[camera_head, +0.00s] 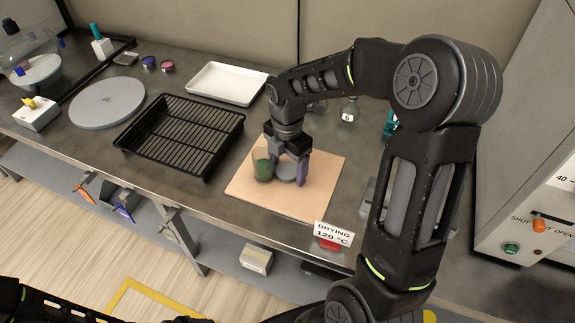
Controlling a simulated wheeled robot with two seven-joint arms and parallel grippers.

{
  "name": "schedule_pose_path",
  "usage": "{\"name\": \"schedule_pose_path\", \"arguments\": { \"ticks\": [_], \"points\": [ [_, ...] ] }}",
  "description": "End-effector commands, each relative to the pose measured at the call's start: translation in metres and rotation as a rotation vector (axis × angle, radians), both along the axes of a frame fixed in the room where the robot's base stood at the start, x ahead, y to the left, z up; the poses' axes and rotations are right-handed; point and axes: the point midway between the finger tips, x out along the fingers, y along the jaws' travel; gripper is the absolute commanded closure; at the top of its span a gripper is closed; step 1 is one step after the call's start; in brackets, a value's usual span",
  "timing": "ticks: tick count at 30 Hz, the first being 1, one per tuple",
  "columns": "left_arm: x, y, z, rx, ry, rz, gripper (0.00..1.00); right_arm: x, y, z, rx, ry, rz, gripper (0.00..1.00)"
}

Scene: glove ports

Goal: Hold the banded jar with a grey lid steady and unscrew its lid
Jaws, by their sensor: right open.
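A tan board (240,184) lies on the grey bench. A jar with a grey lid (287,173) stands on it, seen from above; my right gripper hides much of it, and its bands do not show clearly. My right gripper (287,160) points down over this jar from behind, open, with its fingers around or just above the lid; I cannot tell whether they touch. A green-filled glass jar (262,168) stands close on the left. A purple upright piece (303,170) shows on the right side. My left gripper is out of view.
A black wire rack (185,133), a white tray (228,83) and a grey round plate (107,102) lie to the left. A small flask (349,110) stands behind my right arm. A "DRYING 120 °C" sign (333,234) is at the front edge. A grey cabinet (525,130) stands right.

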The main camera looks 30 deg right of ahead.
Motion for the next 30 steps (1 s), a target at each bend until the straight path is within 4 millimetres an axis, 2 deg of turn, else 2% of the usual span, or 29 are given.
{"name": "schedule_pose_path", "arguments": {
  "ticks": [8, 21, 25, 30],
  "points": [
    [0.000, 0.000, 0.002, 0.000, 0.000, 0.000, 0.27, 0.001, 0.000, 0.015, -0.001, -0.003, 0.000, 0.25],
    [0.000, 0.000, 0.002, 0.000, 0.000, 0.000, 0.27, 0.001, 0.000, 0.101, 0.000, -0.004, 0.000, 0.25],
    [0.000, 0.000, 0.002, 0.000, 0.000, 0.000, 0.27, 0.001, 0.000, 0.117, -0.001, -0.002, 0.000, 0.25],
    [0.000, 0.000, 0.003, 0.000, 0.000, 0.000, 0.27, 0.000, 0.000, 0.124, 0.000, 0.000, 0.000, 0.25]
  ]
}}
